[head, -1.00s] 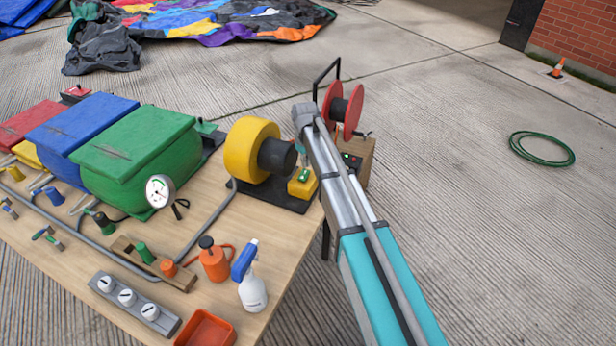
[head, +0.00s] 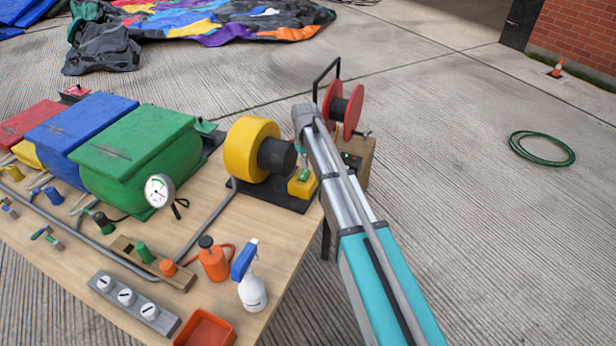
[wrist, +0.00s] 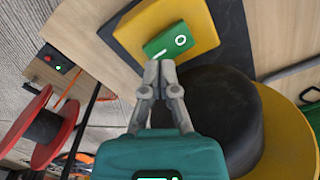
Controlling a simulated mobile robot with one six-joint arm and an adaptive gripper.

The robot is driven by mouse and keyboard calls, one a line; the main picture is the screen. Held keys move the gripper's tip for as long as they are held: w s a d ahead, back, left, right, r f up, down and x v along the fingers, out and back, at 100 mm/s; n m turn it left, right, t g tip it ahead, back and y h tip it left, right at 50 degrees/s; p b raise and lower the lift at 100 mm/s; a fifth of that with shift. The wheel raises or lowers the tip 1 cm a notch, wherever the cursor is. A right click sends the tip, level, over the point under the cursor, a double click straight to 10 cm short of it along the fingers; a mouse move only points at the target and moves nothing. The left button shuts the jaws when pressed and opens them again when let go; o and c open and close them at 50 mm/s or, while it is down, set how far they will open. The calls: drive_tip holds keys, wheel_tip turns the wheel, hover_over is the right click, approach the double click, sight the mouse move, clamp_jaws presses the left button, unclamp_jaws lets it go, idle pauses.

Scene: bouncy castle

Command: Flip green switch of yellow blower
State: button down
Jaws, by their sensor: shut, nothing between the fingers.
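The yellow blower (head: 248,148) stands on a black base at the table's far right corner. Its dark motor (wrist: 225,115) fills the middle right of the wrist view. A yellow box (wrist: 197,25) beside the motor carries the green switch (wrist: 170,40), marked with a circle and a line. The switch also shows small in the head view (head: 304,174). My gripper (wrist: 159,66) is shut and empty, its fingertips at the switch's line-marked end. I cannot tell whether they touch it or which way the switch is tilted.
A red reel (head: 345,112) stands just right of my arm, with a control box (wrist: 56,60) near it. A spray bottle (head: 252,282) and orange oil can (head: 213,260) stand nearer the front.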

sight(306, 172)
drive_tip(key=shift+f+b, duration=1.25)
idle(1.2)
drive_tip(key=shift+r, duration=0.1)
drive_tip(key=shift+r+p, duration=3.45)
drive_tip(key=shift+p, duration=0.1)
drive_tip(key=s+d+r+m+p, duration=0.4)
drive_tip(key=s+d+r+p, duration=0.1)
drive_tip(key=s+d, duration=0.7)
drive_tip(key=s+d+r+m+p, duration=0.4)
drive_tip(key=s+d+r+p, duration=0.2)
drive_tip(key=s+d, duration=0.6)
drive_tip(key=shift+s+d, duration=0.15)
drive_tip(key=shift+s, duration=0.65)
drive_tip(key=shift+w, duration=0.1)
